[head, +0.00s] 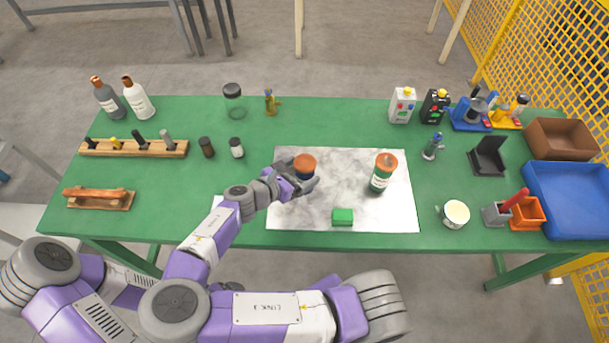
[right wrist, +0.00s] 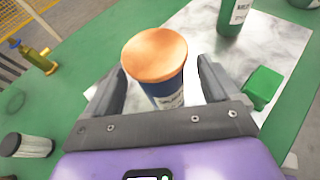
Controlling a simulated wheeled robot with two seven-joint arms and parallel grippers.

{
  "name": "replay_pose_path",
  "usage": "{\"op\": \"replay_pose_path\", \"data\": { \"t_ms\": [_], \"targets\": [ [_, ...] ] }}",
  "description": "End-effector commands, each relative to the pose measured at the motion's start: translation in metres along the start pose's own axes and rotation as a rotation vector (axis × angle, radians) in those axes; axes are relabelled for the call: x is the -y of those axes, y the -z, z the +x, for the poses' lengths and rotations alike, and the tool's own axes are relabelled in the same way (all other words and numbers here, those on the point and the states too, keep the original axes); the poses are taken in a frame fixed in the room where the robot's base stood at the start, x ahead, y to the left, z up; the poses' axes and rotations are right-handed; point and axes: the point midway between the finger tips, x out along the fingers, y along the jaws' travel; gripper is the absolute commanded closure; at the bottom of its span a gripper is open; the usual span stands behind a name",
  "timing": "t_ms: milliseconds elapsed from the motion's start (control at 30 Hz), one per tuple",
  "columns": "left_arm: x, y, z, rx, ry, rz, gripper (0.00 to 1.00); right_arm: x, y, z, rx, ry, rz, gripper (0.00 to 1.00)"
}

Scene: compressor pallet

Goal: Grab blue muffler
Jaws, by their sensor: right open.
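The blue muffler (head: 304,167) is an upright cylinder with a copper-orange top, standing on the grey marbled sheet (head: 290,216). In the right wrist view, its blue body with a white label (right wrist: 166,92) shows below the orange top. My right gripper (head: 302,182) is open, with one finger on each side of the muffler. Its fingers (right wrist: 162,78) show in the right wrist view with the muffler between them. I cannot tell whether either finger touches it. The muffler's lower part is hidden by the gripper. My left gripper is not in view.
A green muffler (head: 382,174) with an orange top stands to the right on the sheet. A green block (head: 343,217) lies near the sheet's front edge. A dark jar (head: 206,147) and another small jar (head: 237,148) stand left. A white cup (head: 455,213) stands right.

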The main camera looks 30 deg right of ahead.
Motion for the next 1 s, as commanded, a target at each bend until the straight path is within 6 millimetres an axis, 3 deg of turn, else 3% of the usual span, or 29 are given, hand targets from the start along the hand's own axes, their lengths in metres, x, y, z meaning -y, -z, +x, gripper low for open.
{"op": "replay_pose_path", "data": {
  "t_ms": [133, 433, 900, 1000],
  "targets": [
    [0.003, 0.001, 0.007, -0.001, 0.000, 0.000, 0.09, 0.001, 0.001, 0.021, 0.000, 0.002, 0.000, 0.11],
    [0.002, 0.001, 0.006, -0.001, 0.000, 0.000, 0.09, 0.001, 0.000, 0.025, -0.002, -0.001, 0.000, 0.11],
    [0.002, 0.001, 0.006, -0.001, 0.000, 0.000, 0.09, 0.001, 0.001, 0.025, -0.002, -0.001, 0.000, 0.82],
    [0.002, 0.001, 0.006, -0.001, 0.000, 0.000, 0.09, 0.001, 0.000, 0.025, -0.001, -0.001, 0.000, 0.84]
  ]
}}
